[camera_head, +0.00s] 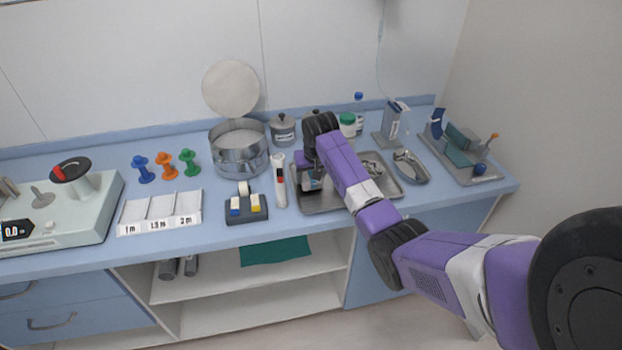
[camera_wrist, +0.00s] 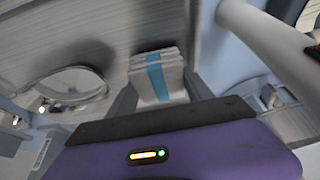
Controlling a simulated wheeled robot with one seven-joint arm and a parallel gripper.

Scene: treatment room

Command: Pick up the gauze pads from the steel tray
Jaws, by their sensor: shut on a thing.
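The steel tray (camera_head: 322,207) lies on the blue counter, right of centre, in the head view. My gripper (camera_head: 312,182) points down over the left part of this tray, and my arm covers part of it. In the wrist view the gauze pads (camera_wrist: 145,84) are a small white stack with a blue band. They sit between the two fingers of my gripper (camera_wrist: 160,92), which is shut on them. The head view mostly hides the pads, and I cannot tell whether they touch the tray.
Behind are a lidded steel pot (camera_head: 283,131) and a green-capped jar (camera_head: 347,125). A round steel drum (camera_head: 239,155) stands further left.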

